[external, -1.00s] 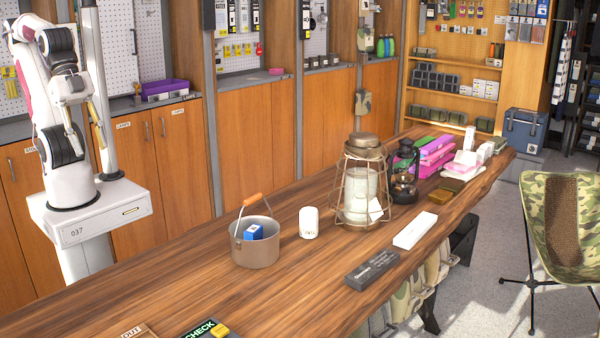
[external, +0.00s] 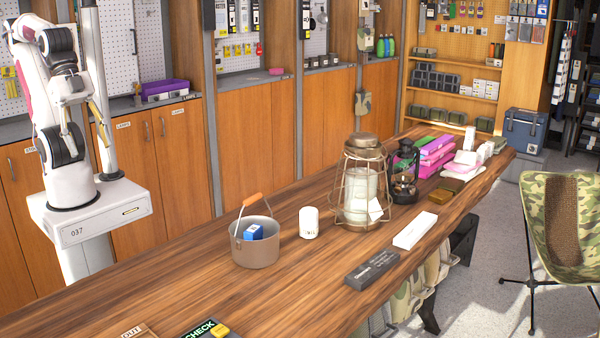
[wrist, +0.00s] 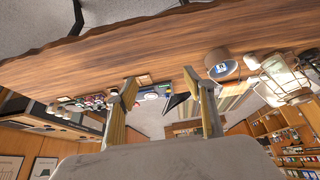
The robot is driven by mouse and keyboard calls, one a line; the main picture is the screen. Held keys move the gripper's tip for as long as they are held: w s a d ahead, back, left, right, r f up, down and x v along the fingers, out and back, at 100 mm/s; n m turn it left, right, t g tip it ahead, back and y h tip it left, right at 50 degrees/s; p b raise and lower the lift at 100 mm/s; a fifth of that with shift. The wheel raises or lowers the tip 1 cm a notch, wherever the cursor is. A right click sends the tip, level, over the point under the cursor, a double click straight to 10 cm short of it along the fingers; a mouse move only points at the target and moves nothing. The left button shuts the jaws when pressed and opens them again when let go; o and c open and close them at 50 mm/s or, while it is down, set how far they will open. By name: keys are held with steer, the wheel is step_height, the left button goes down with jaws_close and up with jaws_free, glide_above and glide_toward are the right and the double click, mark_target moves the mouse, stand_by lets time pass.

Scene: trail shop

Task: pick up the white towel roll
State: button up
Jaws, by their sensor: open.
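The white roll (external: 309,222), a small upright cylinder with dark print near its base, stands on the wooden counter (external: 190,285) just right of the metal pot. It is probably the towel roll. In the wrist view a small white shape (wrist: 252,61) beside the pot looks like the same roll. My gripper (external: 88,124) is at the far left, beyond the counter and well away from the roll. In the wrist view my gripper (wrist: 160,80) shows two spread fingers with nothing between them.
A pot (external: 257,248) with a raised handle holds a blue box (external: 254,232). A caged lantern (external: 362,190) stands right of the roll, with a black lantern (external: 404,172) behind. A white box (external: 415,230) and dark box (external: 372,270) lie nearer the front edge. The counter's left part is largely clear.

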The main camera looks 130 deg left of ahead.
steer(key=shift+w+a, duration=0.1)
steer(key=shift+w, duration=0.05)
steer(key=w+a+f+n+t+y, duration=0.1)
steer(key=w+a+f+t+y, duration=0.1)
steer(key=w+a, duration=0.95)
steer(key=w+a+f+n+t+y, duration=0.1)
steer(key=w+a+y, duration=0.1)
steer(key=w+a, duration=1)
steer(key=w+a+f+t, duration=0.2)
steer(key=w+a+f, duration=0.4)
steer(key=a+f, duration=0.25)
steer(key=n+t, duration=0.1)
steer(key=t, duration=0.1)
glide_toward(309, 216)
steer(key=shift+w+a+f, duration=0.3)
steer(key=shift+a+f, duration=0.1)
steer(key=shift+a, duration=0.1)
steer(key=shift+w+a+f, duration=0.3)
steer(key=shift+a+f, duration=0.15)
steer(key=shift+a, duration=0.1)
steer(key=shift+s+a+f, duration=0.15)
steer(key=shift+a+f, duration=0.05)
steer(key=shift+f, duration=0.25)
steer(key=shift+x, duration=1.3)
